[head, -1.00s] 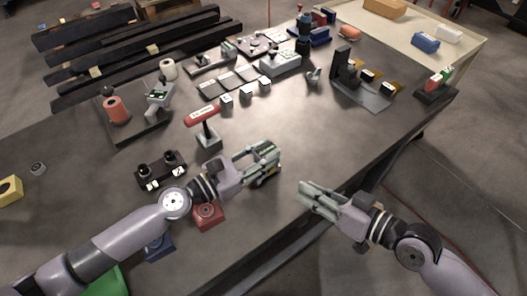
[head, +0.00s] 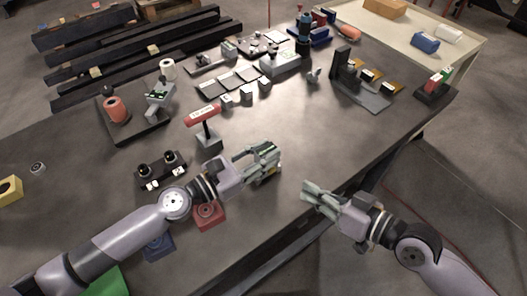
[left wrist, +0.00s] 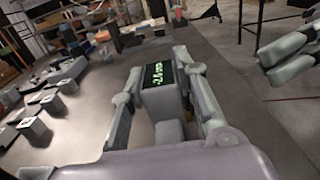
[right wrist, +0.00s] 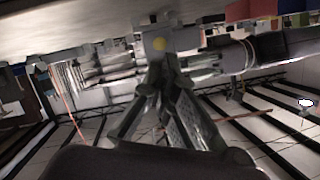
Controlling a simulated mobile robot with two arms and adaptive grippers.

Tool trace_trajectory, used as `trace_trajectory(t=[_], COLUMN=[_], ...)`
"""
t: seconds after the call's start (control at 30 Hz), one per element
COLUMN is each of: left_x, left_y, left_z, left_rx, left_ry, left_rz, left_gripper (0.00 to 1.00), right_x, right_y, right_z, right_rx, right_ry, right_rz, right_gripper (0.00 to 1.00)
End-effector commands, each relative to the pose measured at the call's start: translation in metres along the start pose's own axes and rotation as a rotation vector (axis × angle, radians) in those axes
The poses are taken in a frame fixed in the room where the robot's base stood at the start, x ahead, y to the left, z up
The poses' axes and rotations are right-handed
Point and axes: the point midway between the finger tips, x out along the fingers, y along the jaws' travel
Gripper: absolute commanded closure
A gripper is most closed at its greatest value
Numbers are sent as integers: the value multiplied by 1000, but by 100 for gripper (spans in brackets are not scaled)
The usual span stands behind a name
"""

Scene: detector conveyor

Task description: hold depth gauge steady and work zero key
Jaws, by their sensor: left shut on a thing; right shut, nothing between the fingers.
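The depth gauge (left wrist: 158,88) is a grey box with a lit green display, between my left fingers in the left wrist view. My left gripper (head: 268,160) is shut on it above the table, and the fingers hide most of the gauge in the head view. My right gripper (head: 308,189) is shut and empty, to the right of the gauge and apart from it. Its fingertips also show in the right wrist view (right wrist: 160,65). Beyond them is a grey block with a round yellow spot (right wrist: 159,44), which looks like the gauge's side with a key. The display's digits are blurred.
A black angled fixture (head: 358,85) is farther back.

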Motion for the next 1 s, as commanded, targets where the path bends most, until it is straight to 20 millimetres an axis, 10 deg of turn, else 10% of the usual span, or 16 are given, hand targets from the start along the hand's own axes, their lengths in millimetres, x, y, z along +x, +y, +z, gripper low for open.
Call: trace_trajectory(t=[0.67, 1.0], left_x=[0, 0], left_y=[0, 0], left_z=[0, 0], left_rx=[1, 1], left_ry=[0, 0], left_rz=[1, 1], left_gripper=[100, 100], right_x=[2, 10], right_y=[-4, -40], right_z=[-1, -34], right_rx=[12, 269], right_ry=[21, 448], right_rz=[-8, 16], right_gripper=[100, 100])
